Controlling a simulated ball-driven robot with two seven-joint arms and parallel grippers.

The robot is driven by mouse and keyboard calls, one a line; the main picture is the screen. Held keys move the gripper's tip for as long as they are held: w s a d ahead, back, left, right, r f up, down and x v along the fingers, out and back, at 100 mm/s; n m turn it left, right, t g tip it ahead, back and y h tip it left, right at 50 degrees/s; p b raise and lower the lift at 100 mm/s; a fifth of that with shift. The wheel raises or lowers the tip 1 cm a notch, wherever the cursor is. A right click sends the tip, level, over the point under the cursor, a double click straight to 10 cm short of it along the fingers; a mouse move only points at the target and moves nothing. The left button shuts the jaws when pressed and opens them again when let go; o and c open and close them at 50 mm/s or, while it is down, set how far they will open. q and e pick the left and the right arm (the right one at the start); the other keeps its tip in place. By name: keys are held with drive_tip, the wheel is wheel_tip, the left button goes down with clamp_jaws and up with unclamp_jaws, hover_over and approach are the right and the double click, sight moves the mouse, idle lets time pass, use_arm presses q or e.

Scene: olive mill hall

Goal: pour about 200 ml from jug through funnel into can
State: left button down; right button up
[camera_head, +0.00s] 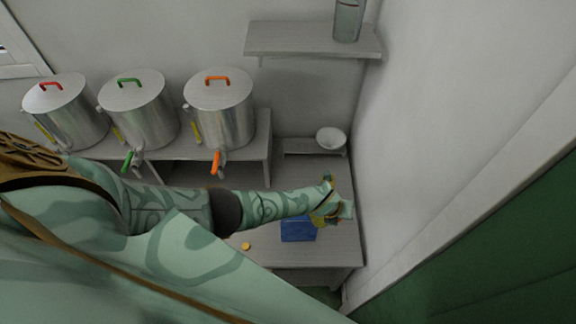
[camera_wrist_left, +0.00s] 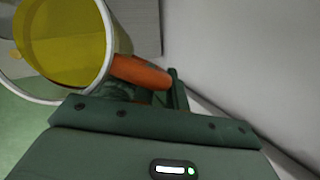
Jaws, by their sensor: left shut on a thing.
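My left gripper (camera_head: 328,204) is at the end of the arm reaching right across the low table. It is shut on the orange handle (camera_wrist_left: 140,72) of the jug (camera_wrist_left: 112,45). The jug has a pale rim and yellow-green oil inside, seen from above in the left wrist view. In the head view the jug is mostly hidden behind my gripper. A blue can (camera_head: 298,231) is on the table just below and left of the gripper. A white, bowl-shaped thing (camera_head: 331,136), perhaps the funnel, is at the back right. My right gripper is not in view.
Several steel tanks stand at the left back, including one with an orange handle and tap (camera_head: 218,105). A yellow cap (camera_head: 246,246) lies on the table (camera_head: 320,254). A wall shelf (camera_head: 312,40) holds a glass-like container (camera_head: 348,20). The wall closes off the right.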

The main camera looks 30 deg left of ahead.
use_arm(q)
drive_tip(key=shift+w+a+r+h+b, duration=0.1)
drive_tip(key=shift+a+r+h+b, duration=0.3)
drive_tip(key=shift+b, duration=1)
drive_tip(key=shift+w+a+r+h+b, duration=0.1)
drive_tip(key=shift+a+h+b, duration=0.5)
drive_tip(key=shift+b, duration=0.75)
drive_tip(key=shift+a+r, duration=0.15)
drive_tip(key=shift+r, duration=0.2)
drive_tip(key=shift+w+a+n, duration=0.1)
drive_tip(key=shift+n, duration=0.2)
drive_tip(key=shift+a, duration=0.1)
drive_tip(key=shift+a+r+h+b, duration=0.1)
drive_tip(key=shift+h+b, duration=0.2)
drive_tip(key=shift+a, duration=0.1)
